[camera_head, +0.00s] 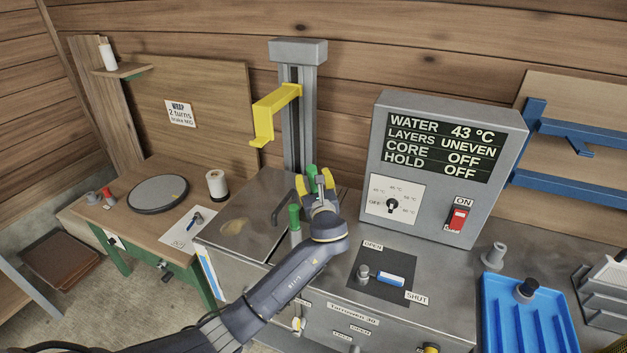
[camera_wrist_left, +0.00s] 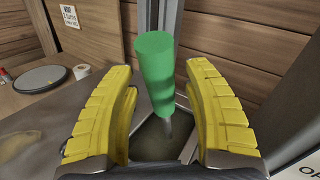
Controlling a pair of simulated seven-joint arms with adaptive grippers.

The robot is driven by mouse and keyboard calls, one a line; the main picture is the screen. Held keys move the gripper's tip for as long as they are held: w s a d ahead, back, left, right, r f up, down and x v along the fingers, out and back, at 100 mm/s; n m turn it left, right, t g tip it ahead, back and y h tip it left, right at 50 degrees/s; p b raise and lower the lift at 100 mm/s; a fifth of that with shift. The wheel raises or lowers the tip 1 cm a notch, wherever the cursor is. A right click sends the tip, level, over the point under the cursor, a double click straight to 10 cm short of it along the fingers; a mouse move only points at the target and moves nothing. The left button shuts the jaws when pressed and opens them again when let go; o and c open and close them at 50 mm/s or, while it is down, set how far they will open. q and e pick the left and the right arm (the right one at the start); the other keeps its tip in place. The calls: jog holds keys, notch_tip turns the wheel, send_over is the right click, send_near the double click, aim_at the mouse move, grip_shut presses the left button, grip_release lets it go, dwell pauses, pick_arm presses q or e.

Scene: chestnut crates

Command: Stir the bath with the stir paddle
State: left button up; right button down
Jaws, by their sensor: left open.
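My left gripper (camera_head: 316,182) has yellow fingers and is open over the metal bench, in front of the grey column. In the left wrist view, a green handle (camera_wrist_left: 153,72) on a thin grey shaft, which looks like the stir paddle, stands upright between the spread fingers. Gaps show on both sides of it. In the head view this handle (camera_head: 311,171) is partly hidden by the gripper. A dark recess (camera_wrist_left: 155,140), apparently the bath opening, lies below it. A second green-topped grey post (camera_head: 294,217) stands left of my wrist. My right gripper is out of view.
A grey column (camera_head: 299,110) with a yellow bracket (camera_head: 274,112) rises behind. The control box (camera_head: 445,165) reads water 43 °C, layers uneven. A blue-handled OPEN/SHUT lever (camera_head: 388,278) and blue tray (camera_head: 523,315) lie right. A wooden table with a round dark plate (camera_head: 157,193) is left.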

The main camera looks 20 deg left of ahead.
pick_arm(q)
grip_shut()
